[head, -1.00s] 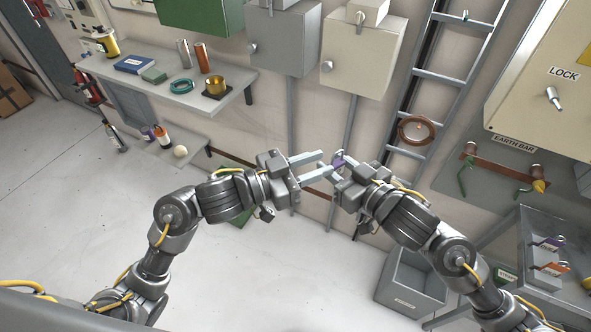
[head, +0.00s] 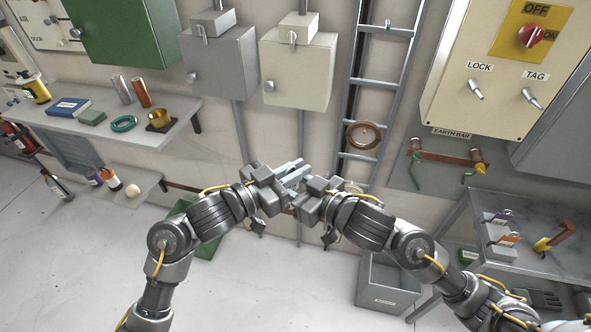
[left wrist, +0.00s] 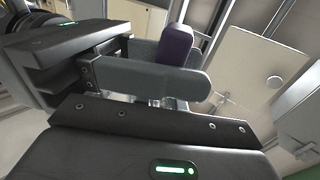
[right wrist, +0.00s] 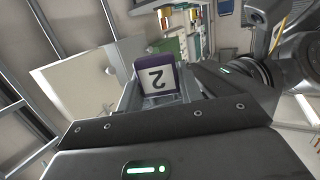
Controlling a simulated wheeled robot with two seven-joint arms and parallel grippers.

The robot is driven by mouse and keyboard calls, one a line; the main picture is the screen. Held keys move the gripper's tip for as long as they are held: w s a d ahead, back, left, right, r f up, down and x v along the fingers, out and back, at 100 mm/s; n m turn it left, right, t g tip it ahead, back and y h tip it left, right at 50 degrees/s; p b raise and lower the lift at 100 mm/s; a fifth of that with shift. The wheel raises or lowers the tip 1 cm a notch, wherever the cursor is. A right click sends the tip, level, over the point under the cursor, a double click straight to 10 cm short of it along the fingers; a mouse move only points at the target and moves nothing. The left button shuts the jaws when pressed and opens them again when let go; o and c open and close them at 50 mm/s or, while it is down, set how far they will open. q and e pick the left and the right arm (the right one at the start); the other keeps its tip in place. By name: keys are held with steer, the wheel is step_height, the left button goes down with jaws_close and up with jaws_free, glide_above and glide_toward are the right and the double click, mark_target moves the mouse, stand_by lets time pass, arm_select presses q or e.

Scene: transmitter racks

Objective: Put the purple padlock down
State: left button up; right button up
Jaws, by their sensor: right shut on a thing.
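In the head view the two grippers meet in mid-air and hide the padlock.
A side bench (head: 545,260) at right holds purple (head: 503,215) and orange (head: 508,238) items. A grey bin (head: 388,285) stands on the floor below. The wall shelf (head: 165,130) at left holds several objects. A ladder (head: 378,85) and cabinets line the wall.

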arm_select(q)
steer(key=shift+s+d, duration=0.1)
jaws_close()
arm_select(e)
steer(key=o, duration=1.1)
